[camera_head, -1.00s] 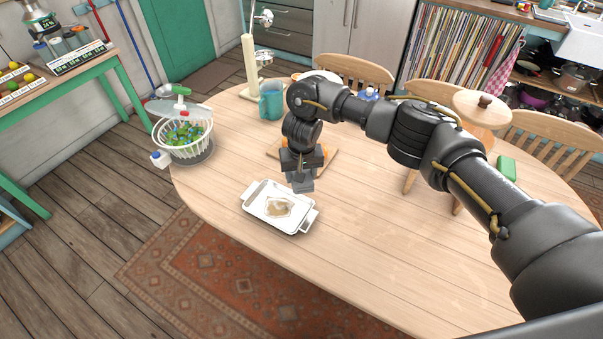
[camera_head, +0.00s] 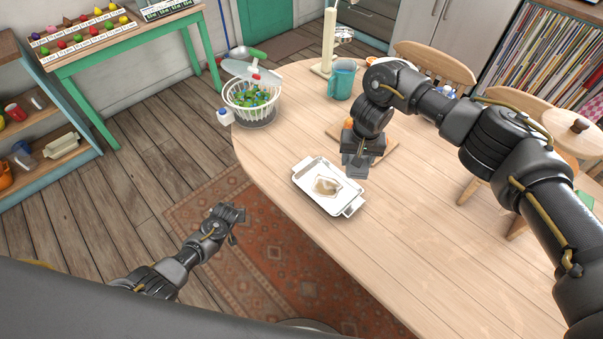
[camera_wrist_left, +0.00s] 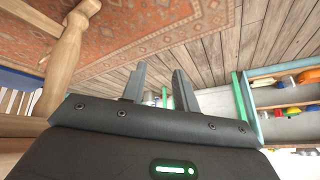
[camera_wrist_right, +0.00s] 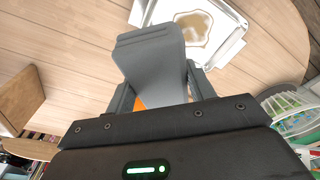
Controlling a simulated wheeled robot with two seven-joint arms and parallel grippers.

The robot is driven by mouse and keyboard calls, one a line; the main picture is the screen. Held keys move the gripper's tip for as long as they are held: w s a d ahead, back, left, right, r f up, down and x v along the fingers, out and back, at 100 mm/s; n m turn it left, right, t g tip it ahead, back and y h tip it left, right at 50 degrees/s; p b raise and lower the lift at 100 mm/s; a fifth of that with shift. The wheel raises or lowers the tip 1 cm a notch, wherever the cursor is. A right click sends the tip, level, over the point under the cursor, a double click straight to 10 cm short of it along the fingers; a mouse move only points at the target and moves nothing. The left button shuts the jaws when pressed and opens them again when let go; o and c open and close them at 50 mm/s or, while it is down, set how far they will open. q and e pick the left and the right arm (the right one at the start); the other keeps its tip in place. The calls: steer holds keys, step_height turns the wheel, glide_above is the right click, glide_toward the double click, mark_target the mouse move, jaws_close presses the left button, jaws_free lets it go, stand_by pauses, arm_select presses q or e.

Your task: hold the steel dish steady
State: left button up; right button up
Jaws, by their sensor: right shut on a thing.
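The steel dish (camera_head: 309,177), a pale rectangular tray with a handle at each end, lies flat on the table. A brown patch (camera_head: 326,186) marks its middle. It also shows in the right wrist view (camera_wrist_right: 226,56). My right gripper (camera_head: 358,154) is just beyond the dish's far side, shut on a grey, flat-ended tool (camera_wrist_right: 152,58) with the dish past its end. Whether the tool touches the dish is unclear. My left gripper (camera_head: 237,215) is over the rug, off the table's edge and away from the dish. Its fingers (camera_wrist_left: 158,88) are apart and empty.
A wooden board (camera_head: 388,146) lies behind my right gripper. A teal mug (camera_head: 342,80) and a white basket (camera_head: 238,101) with green and blue contents stand farther back. Chairs (camera_head: 430,62) line the far side. The table right of the dish is clear.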

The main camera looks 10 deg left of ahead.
arm_select(q)
steer(key=w+r+n+t+y, duration=0.1)
steer(key=w+r+n+t, duration=0.1)
steer(key=w+r, duration=1.05)
step_height(320, 180, up, 13)
steer(key=n+g+h, duration=0.1)
steer(key=n+g, duration=0.2)
steer(key=n, duration=0.4)
glide_above(295, 182)
steer(key=s+d, duration=0.3)
steer(key=s, duration=0.2)
steer(key=x, duration=1.2)
steer(key=shift+a+f, duration=0.15)
steer(key=shift+f, duration=0.05)
jaws_close()
